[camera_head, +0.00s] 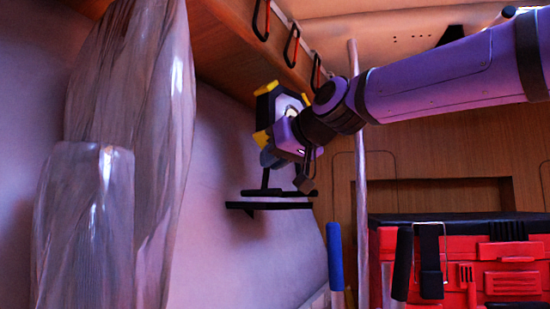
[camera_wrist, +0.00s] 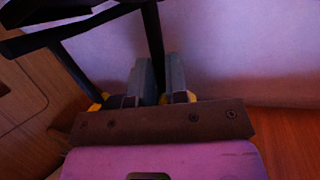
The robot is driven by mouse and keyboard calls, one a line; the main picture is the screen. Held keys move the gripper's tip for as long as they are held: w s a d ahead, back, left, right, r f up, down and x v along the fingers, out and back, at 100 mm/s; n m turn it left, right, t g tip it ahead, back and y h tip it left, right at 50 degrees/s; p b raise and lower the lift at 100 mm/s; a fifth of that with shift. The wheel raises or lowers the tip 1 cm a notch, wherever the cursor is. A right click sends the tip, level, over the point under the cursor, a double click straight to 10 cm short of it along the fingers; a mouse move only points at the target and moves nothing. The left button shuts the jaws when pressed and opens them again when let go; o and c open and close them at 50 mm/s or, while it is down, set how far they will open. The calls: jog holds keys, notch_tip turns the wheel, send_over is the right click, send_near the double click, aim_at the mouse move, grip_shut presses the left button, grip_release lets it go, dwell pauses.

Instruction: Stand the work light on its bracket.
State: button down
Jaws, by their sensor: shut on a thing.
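The work light (camera_head: 264,106) is a black-framed lamp with yellow corners and a bright face, upright in the head view on a black stand with a flat foot (camera_head: 262,191). My gripper (camera_head: 272,154) is shut on one upright of its stand; in the wrist view a black bar (camera_wrist: 153,40) runs between the grey fingers (camera_wrist: 162,82). The bracket (camera_head: 270,205) is a thin black shelf on the pale wall. The foot is just above it, with a narrow gap showing in the head view. My gripper and wrist hide part of the lamp.
Wrapped translucent bundles (camera_head: 140,130) stand at the left. A wooden shelf (camera_head: 225,50) with hanging carabiners (camera_head: 291,45) is above. A pale pole (camera_head: 361,200) stands behind my arm. A red toolbox (camera_head: 460,255) and a blue-handled tool (camera_head: 335,255) are lower right.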

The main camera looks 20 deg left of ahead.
jog(key=shift+w+a, duration=0.25)
jog(key=shift+a, duration=0.4)
jog(key=shift+w+a, duration=0.25)
jog(key=shift+a, duration=0.4)
jog(key=shift+w+a, duration=0.25)
jog(key=shift+a, duration=0.4)
jog(key=shift+d, duration=0.1)
jog(key=shift+f, duration=0.8)
dwell(0.6)
jog(key=c, duration=1.1)
grip_release()
jog(key=shift+o, duration=0.2)
jog(key=shift+f, duration=0.25)
jog(key=v, duration=1)
jog(key=shift+s+d+r, duration=0.2)
jog(key=shift+r, duration=0.2)
